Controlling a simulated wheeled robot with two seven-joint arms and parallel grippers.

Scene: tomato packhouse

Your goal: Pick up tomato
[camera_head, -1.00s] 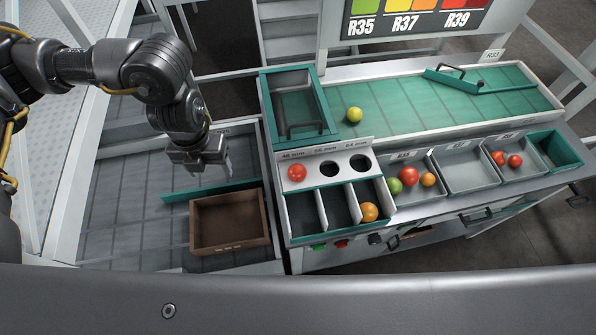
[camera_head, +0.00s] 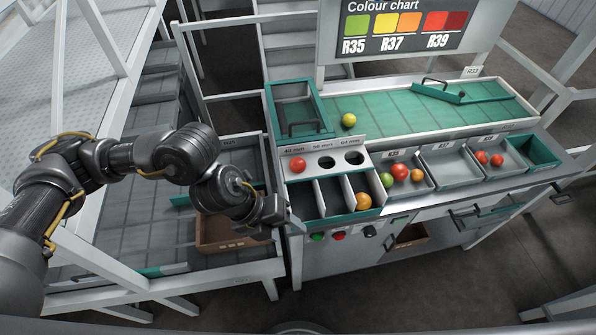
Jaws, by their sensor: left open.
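A yellow-green tomato (camera_head: 348,120) lies on the green sorting belt (camera_head: 395,113). A red tomato (camera_head: 298,164) sits at the first hole of the white sizing plate (camera_head: 324,147). An orange tomato (camera_head: 363,201) lies in the right one of the slots below the plate. A green, a red and an orange tomato lie together in the R35 tray (camera_head: 418,182). Two red tomatoes (camera_head: 489,159) lie in the R39 tray. My left gripper (camera_head: 288,213) is open and empty, left of the slots; its fingers are partly hidden. My right gripper is not in view.
A brown crate (camera_head: 222,228) stands at the left, partly behind my left arm. The R37 tray (camera_head: 451,163) looks empty. A green bin (camera_head: 530,152) is at the right end. Control buttons (camera_head: 338,236) are on the bench front.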

